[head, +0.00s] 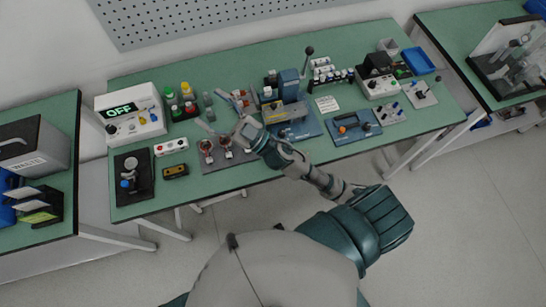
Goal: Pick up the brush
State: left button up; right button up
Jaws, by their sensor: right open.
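My right gripper (214,109) is at the end of the arm that reaches in over the front of the middle green table (250,172). Its two fingers are spread apart and point left, above the area between the bottles and the blue machine. I see nothing held between them. I cannot pick out the brush with certainty; small items near the fingers are too small to tell apart, and the gripper hides part of the table there. My left gripper is not in view.
Left of the gripper are colored bottles (187,92), a box reading OFF (131,116) and a dark mat (145,188). A blue machine (290,85) stands right. A blue tray (417,61) is back right.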

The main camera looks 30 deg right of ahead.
jog(key=s+a+r+n+g+y, duration=0.1)
jog(key=s+a+n+g+y, duration=0.7)
jog(key=n+g, duration=0.7)
notch_tip(320, 180, down, 13)
jog(key=s+n+g+h, duration=0.35)
jog(key=g+h, duration=0.35)
jog(key=h, duration=0.3)
jog(key=w+d+f+m+t+h, duration=0.1)
jog(key=w+d+f+m+h, duration=0.4)
jog(key=d, duration=0.6)
jog(key=w+d+f+t+h, duration=0.1)
jog(key=w+d+h, duration=0.1)
jog(key=d+h, duration=0.7)
jog(key=shift+y, duration=0.8)
jog(key=f, duration=0.3)
jog(key=f+b, duration=0.1)
jog(key=f, duration=0.3)
jog(key=d+f+b, duration=0.1)
jog(key=f, duration=0.2)
jog(key=shift+f, duration=0.35)
jog(key=f, duration=0.5)
jog(key=shift+s+d, duration=0.3)
jog(key=shift+s, duration=0.05)
jog(key=shift+f, duration=0.3)
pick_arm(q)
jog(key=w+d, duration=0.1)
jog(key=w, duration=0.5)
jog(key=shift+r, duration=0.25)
pick_arm(e)
jog(key=c, duration=1.2)
